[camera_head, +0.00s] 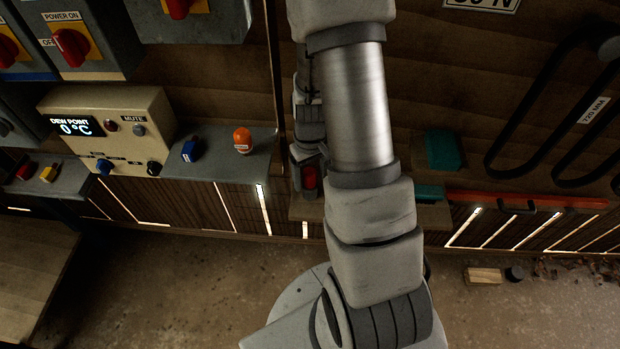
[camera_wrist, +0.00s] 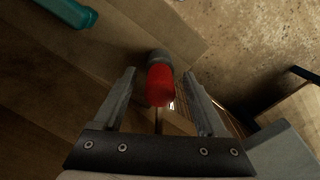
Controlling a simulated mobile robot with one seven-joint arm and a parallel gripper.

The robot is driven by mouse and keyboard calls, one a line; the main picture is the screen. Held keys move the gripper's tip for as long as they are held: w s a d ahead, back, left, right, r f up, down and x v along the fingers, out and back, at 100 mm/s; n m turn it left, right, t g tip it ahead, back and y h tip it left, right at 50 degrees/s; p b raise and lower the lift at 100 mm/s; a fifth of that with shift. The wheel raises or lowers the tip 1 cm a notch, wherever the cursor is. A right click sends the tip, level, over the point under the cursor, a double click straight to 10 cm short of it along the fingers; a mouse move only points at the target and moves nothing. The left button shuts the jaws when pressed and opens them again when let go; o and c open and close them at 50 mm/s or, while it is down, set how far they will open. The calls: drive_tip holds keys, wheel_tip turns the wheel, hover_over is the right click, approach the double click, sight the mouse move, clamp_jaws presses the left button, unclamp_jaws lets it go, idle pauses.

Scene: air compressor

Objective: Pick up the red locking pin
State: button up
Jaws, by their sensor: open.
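The red locking pin (camera_wrist: 160,85) shows in the wrist view, with a dark grey end piece at its far end. It lies between the two fingers of my open gripper (camera_wrist: 160,74), with visible gaps to both sides. In the head view a small red part, which looks like the pin (camera_head: 310,178), shows at the end of my arm, beside a wooden ledge (camera_head: 305,212). My arm and gripper hide much of the area around it there. I cannot tell exactly how the pin is seated.
A teal block (camera_head: 443,150) and a red bar (camera_head: 525,201) are right of my arm. Left stand a dew point panel (camera_head: 105,110), an orange beacon (camera_head: 242,139) and a blue knob (camera_head: 190,150). A wooden block (camera_head: 483,275) lies on the floor. Black hoses hang at right.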

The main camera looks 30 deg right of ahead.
clamp_jaws()
idle(0.3)
idle(1.1)
